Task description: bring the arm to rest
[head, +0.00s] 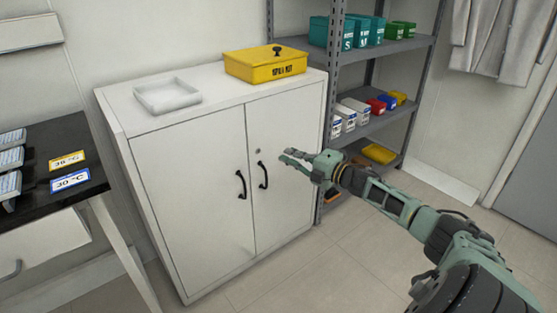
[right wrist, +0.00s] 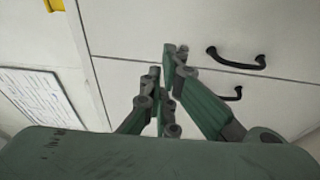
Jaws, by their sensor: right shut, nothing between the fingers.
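My right gripper (head: 292,157) is in front of the white cabinet (head: 195,158), close to the upper part of its right door in the head view. Its fingers are shut with nothing between them. The right arm reaches in from the lower right. In the right wrist view the shut fingers (right wrist: 168,95) stand before the cabinet doors, near the two black handles (right wrist: 235,60), and look apart from them. Both doors are closed. My left gripper does not show.
A yellow spill kit box (head: 265,65) and a white tray (head: 167,95) sit on the cabinet. A grey shelf rack (head: 385,47) with bins and boxes stands right of it. A black-topped table (head: 75,143) is at left. The floor (head: 345,255) in front is clear.

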